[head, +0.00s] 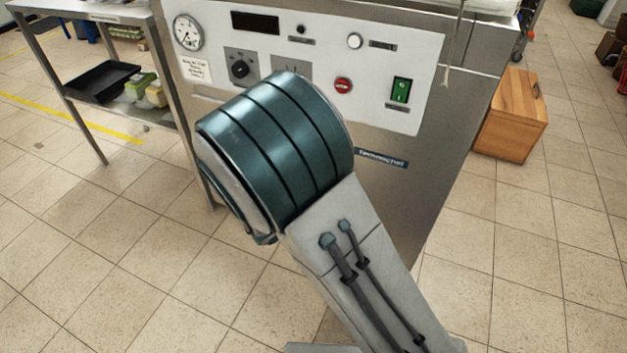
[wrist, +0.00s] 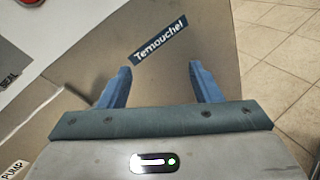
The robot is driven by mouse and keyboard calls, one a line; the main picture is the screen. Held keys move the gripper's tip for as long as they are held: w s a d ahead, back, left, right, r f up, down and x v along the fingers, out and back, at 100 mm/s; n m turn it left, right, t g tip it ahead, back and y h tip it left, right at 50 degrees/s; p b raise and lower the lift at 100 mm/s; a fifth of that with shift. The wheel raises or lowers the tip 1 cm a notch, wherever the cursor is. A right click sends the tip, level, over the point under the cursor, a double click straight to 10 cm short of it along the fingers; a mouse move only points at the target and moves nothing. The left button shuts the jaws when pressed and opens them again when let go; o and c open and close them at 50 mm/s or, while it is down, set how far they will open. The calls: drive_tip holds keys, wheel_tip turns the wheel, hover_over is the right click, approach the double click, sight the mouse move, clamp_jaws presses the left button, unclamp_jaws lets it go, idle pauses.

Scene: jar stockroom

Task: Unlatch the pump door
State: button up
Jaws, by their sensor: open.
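The steel machine front (head: 410,190) stands ahead, below a white control panel (head: 425,60). A blue nameplate (head: 382,158) is on the steel; it also shows in the wrist view (wrist: 159,41). My gripper (wrist: 160,68) is open and empty, its two blue fingers pointing at the steel just below the nameplate. The gap to the steel is hard to judge. In the wrist view a "PUMP" label (wrist: 14,169) is cut off at the lower left edge. No pump door latch can be made out. In the head view my arm hides my gripper and much of the machine's lower front.
A steel table (head: 180,116) with a black tray (head: 102,82) on its lower shelf stands left of the machine. A wooden cabinet (head: 511,118) is to its right. The tiled floor at the left front and right is clear.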

drive_tip(key=a+f+n+t+y+b, duration=0.45)
drive_tip(key=a+f+n, duration=0.25)
drive_tip(key=a, duration=0.3)
drive_tip(key=a+r+b+x, duration=0.1)
drive_tip(key=b+x, duration=0.2)
drive_tip(key=x, duration=1.1)
drive_tip(key=shift+w+t, duration=0.35)
drive_tip(key=shift+t, duration=0.1)
drive_tip(key=shift+c, duration=0.4)
drive_tip(key=c, duration=0.9)
